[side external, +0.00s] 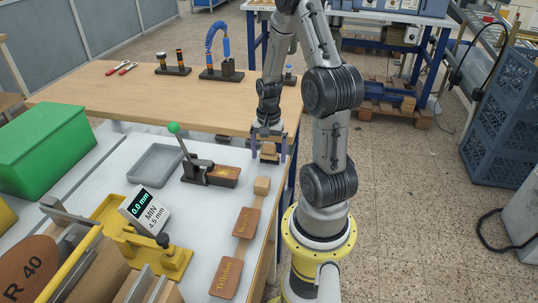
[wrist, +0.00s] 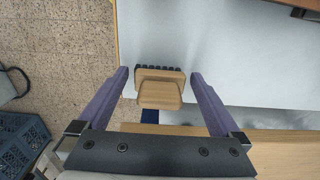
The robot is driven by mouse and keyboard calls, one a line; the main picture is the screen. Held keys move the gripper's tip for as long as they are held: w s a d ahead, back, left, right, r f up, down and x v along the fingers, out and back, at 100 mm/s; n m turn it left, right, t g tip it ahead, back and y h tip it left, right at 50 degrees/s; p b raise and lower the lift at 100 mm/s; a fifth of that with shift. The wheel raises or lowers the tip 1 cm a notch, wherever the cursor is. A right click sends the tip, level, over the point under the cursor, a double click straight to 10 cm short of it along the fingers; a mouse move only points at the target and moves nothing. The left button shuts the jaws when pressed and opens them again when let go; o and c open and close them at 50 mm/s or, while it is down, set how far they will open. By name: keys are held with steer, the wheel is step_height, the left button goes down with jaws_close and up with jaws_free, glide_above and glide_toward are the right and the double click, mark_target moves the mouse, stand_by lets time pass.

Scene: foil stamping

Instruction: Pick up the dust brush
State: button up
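The dust brush has a light wooden body with dark bristles. It stands near the right edge of the white work surface in the side view (side external: 268,149). In the wrist view the brush (wrist: 160,94) lies between my two purple fingers, its bristles toward the top of the picture. My gripper (side external: 268,157) points down around the brush and is open. In the wrist view a gap shows between each fingertip and the brush's sides, so the fingers appear not to touch it.
A stamping lever with a green knob (side external: 174,128) and a grey tray (side external: 156,164) stand left of my gripper. A small wooden block (side external: 262,186) and brown stamped tags (side external: 246,222) lie nearer the camera. A wooden table (side external: 120,95) is behind.

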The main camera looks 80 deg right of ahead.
mark_target(269, 145)
steer(key=c, duration=1.3)
steer(key=shift+r, duration=0.1)
steer(key=shift+r, duration=0.55)
step_height(269, 145, up, 2)
steer(key=shift+r, duration=0.2)
steer(key=s+a+r, duration=0.8)
steer(key=a+r, duration=0.1)
steer(key=a, duration=0.2)
steer(key=shift+a+r, duration=0.2)
steer(key=shift+s, duration=0.1)
